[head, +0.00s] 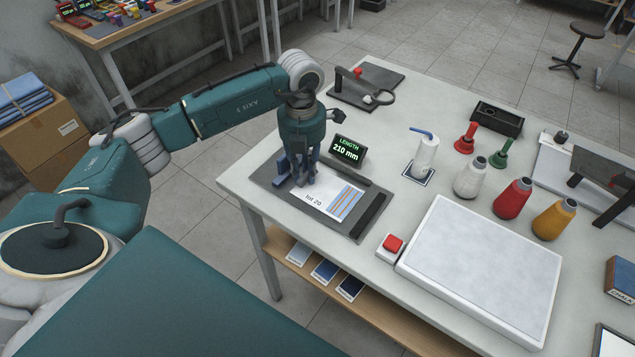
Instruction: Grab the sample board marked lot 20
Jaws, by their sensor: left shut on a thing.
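The sample board marked "lot 20" (338,204) is a white card with blue and orange stripes. It lies on a dark grey measuring plate (272,184) at the near left of the white table. My left gripper (299,179) reaches down over the board's left end and is shut on it; the fingertips partly hide that edge. The board looks flat on or very close to the plate; I cannot tell if there is a gap. My right gripper is not in view.
A display (346,151) reading "LENGTH 210 mm" stands behind the board. A dark bar (369,216) lies along its right side. A red button (392,245) and a large white slab (480,270) are further right. More boards (325,271) lie on the shelf below.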

